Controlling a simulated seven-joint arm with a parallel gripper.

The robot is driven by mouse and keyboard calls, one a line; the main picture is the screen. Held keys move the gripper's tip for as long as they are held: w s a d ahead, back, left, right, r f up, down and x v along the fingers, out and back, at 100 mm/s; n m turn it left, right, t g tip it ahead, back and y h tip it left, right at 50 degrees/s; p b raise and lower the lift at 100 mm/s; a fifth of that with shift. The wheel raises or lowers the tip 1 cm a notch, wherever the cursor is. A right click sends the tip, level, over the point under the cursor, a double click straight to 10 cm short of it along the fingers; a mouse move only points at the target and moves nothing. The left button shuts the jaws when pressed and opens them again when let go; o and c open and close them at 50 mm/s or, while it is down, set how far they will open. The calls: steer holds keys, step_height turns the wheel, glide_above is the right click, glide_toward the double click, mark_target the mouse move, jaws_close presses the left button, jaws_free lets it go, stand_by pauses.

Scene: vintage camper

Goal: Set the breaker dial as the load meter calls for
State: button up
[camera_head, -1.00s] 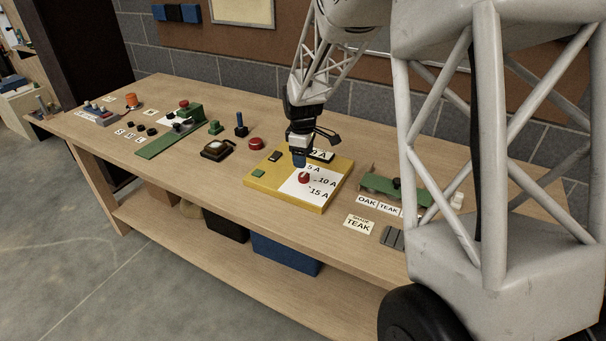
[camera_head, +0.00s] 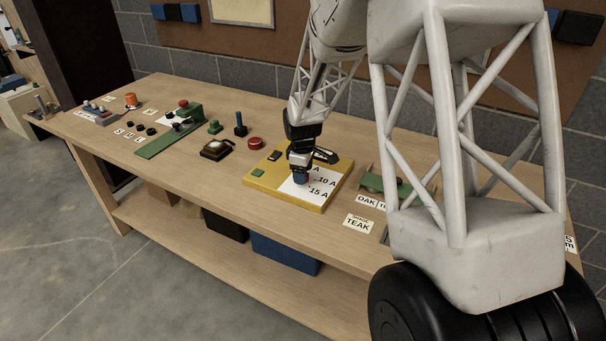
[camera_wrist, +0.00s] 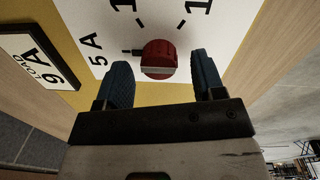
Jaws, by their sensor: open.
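The red breaker dial (camera_wrist: 158,55) sits on a white scale card on the yellow panel (camera_head: 258,184). A dark pointer at its left side lines up with the 5 A mark (camera_wrist: 95,48). The other two labels are cut off in the wrist view; the head view shows 10 A (camera_head: 326,181) and 15 A (camera_head: 319,191). My gripper (camera_wrist: 162,66) is open, one blue finger either side of the dial, with gaps showing. In the head view my gripper (camera_head: 301,178) mostly hides the dial.
A green block (camera_head: 257,173) and a small black part (camera_head: 274,156) are on the panel. A red button (camera_head: 255,143) stands to its left. A TEAK shade card (camera_head: 358,223) lies to the right, by a green fixture partly hidden by my arm.

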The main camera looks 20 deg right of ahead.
steer(key=shift+f, duration=0.55)
steer(key=shift+c, duration=0.4)
steer(key=c, duration=0.9)
steer(key=shift+o, duration=0.2)
steer(key=shift+m, duration=0.4)
steer(key=m, duration=1.1)
steer(key=shift+g, duration=0.3)
